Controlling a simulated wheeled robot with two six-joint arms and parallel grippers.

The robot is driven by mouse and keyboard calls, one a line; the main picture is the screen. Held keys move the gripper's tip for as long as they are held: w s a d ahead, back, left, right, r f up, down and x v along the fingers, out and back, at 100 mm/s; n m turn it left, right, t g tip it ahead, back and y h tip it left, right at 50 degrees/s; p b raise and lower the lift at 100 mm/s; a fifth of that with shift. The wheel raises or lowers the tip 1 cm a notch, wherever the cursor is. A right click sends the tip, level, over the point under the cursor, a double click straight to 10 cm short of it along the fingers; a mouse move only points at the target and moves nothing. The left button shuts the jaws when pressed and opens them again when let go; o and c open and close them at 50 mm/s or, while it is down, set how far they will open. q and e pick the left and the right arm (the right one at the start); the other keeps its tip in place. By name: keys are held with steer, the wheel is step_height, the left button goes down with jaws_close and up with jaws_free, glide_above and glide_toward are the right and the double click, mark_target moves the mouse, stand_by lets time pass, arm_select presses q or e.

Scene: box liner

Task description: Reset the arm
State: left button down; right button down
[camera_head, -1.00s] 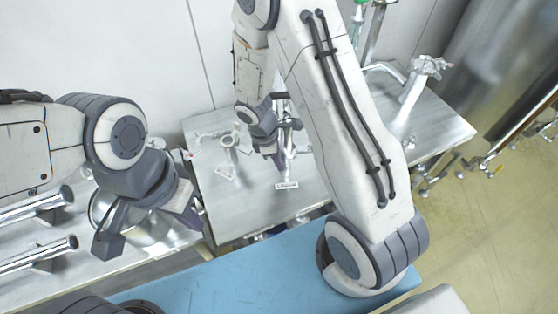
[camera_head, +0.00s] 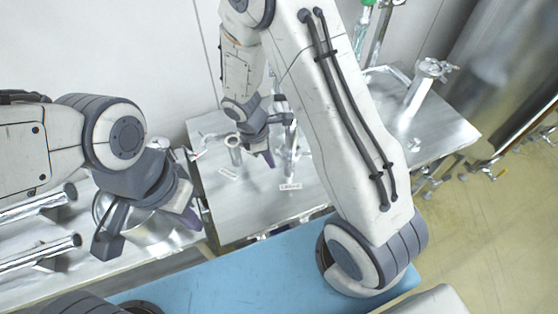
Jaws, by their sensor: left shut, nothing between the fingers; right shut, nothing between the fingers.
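My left gripper (camera_head: 188,212) is at the left, in front of a round metal vessel, with its dark purple fingers shut and empty. My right gripper (camera_head: 268,160) hangs over the middle of the metal table, behind my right arm's large white link, with its fingertips shut and empty. It is near an upright metal fitting on the table. My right arm's link hides part of the table behind it.
The metal table (camera_head: 235,203) holds metal fittings and small labels (camera_head: 290,187). A metal pipe piece (camera_head: 420,90) stands at its right rear. The round metal vessel (camera_head: 160,233) and pipes (camera_head: 40,255) are at the left. A blue surface (camera_head: 215,280) lies in front.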

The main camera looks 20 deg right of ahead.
steer(key=b+v, duration=0.1)
steer(key=v, duration=0.7)
steer(key=s+a+r+m+y+b, duration=0.1)
steer(key=s+a+r+m+b, duration=0.2)
steer(key=s+a, duration=0.3)
steer(key=s+m+b, duration=0.1)
steer(key=s, duration=0.2)
steer(key=shift+s+a+t+y, duration=0.15)
steer(key=shift+a+t+y, duration=0.1)
steer(key=shift+t+y, duration=0.15)
steer(key=c, duration=1.5)
jaws_free()
steer(key=s+m+b, duration=0.1)
steer(key=s, duration=0.2)
steer(key=s+a+m+y, duration=0.1)
steer(key=s, duration=0.2)
steer(key=s+a+m+y+b, duration=0.1)
steer(key=s, duration=0.2)
steer(key=shift+s+a+r+b, duration=0.15)
steer(key=shift+s+r+b, duration=0.1)
steer(key=shift+b, duration=0.05)
steer(key=o, duration=0.5)
steer(key=shift+s+m, duration=0.3)
steer(key=shift+s, duration=0.05)
